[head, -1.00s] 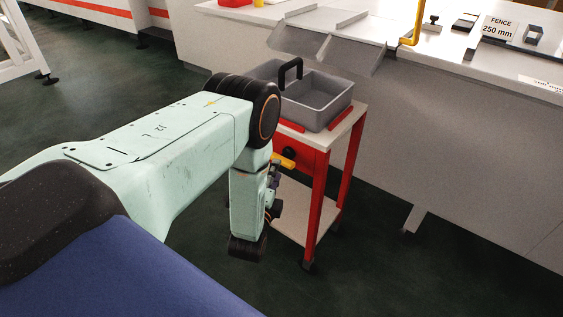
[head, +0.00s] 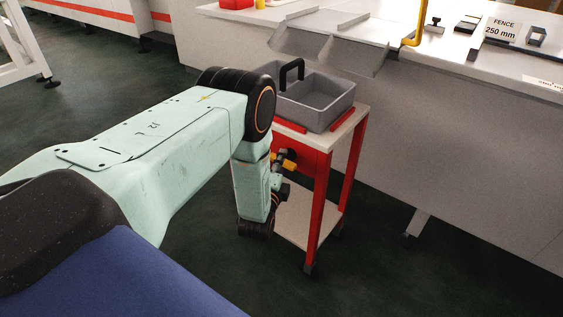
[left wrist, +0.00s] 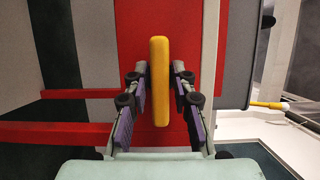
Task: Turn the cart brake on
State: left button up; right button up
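The cart (head: 319,195) is red with a pale top and a low shelf, and it stands right of my left arm in the head view. A yellow lever (head: 289,165), which I take for the brake, shows at its near side, partly hidden by my gripper. In the left wrist view the yellow lever (left wrist: 160,80) stands upright in the picture before the red panel. My left gripper (left wrist: 162,72) is open, with one finger on each side of the lever. A narrow gap shows on each side. My right gripper is not in view.
A grey bin (head: 318,101) with a black handle sits on the cart top. A long grey bench (head: 430,135) stands behind the cart, with a sloped tray (head: 330,50) at its edge. The dark green floor (head: 385,275) is clear at the front right.

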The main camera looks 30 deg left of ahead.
pick_arm(q)
grip_shut()
jog(key=shift+r, duration=0.1)
jog(key=n+g+p, duration=0.1)
jog(key=n+p, duration=0.1)
jog(key=n, duration=0.1)
jog(key=shift+r+h+p, duration=0.15)
jog(key=shift+h+p, duration=0.25)
jog(key=n+g+h+p, duration=0.1)
jog(key=n, duration=0.1)
jog(key=n+p, duration=0.1)
jog(key=n, duration=0.1)
jog(key=shift+g+h+p, duration=0.35)
jog(key=shift+g+h, duration=0.05)
jog(key=n+h, duration=0.2)
jog(key=n, duration=0.1)
jog(key=shift+w+p, duration=0.1)
jog(key=shift+p, duration=0.3)
jog(key=shift+n+g+h, duration=0.4)
jog(key=shift+n+h, duration=0.6)
jog(key=shift+n, duration=0.7)
jog(key=shift+o, duration=2.3)
grip_release()
jog(key=shift+f, duration=0.2)
